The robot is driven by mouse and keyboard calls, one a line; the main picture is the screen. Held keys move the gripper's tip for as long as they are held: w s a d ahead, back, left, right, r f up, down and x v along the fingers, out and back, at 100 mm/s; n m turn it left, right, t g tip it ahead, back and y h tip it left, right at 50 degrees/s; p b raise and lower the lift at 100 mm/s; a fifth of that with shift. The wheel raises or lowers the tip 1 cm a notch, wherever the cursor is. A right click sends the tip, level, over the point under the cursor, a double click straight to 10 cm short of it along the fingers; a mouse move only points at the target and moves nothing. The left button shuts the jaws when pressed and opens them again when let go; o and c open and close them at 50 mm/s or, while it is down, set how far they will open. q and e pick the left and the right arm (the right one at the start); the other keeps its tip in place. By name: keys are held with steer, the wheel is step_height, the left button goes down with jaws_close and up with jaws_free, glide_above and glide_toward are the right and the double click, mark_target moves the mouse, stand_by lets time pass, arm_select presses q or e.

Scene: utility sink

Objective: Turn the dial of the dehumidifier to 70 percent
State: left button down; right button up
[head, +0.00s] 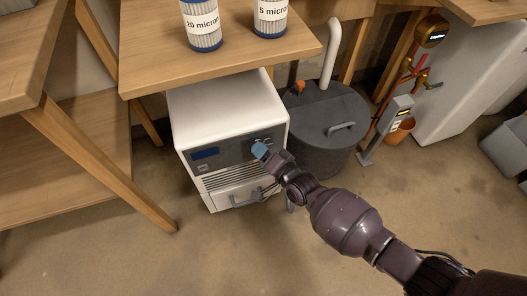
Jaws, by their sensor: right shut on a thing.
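The dehumidifier (228,107) is a white box with a dark front panel, standing on the floor under the edge of a wooden table. A small blue display (205,153) shows on the left of its panel. My right gripper (262,150) is at the right part of the panel and shut on the dial there. The gripper hides most of the dial, and I cannot read its setting or any marks. My left gripper is not in view.
The wooden table (225,55) overhangs the dehumidifier and bears two filter cartridges (202,25). A dark lidded tank (322,115) stands close on the right. A wooden shelf unit (60,150) is on the left. The floor in front is clear.

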steer(key=o, duration=0.9)
steer(key=shift+s, duration=0.1)
arm_select(q)
steer(key=p, duration=0.1)
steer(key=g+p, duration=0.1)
steer(key=p, duration=0.1)
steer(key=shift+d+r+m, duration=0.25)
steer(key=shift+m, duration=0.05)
arm_select(e)
steer(key=v, duration=1)
steer(key=shift+s+d+r, duration=0.1)
steer(key=shift+s+d, duration=0.15)
steer(key=shift+s, duration=0.05)
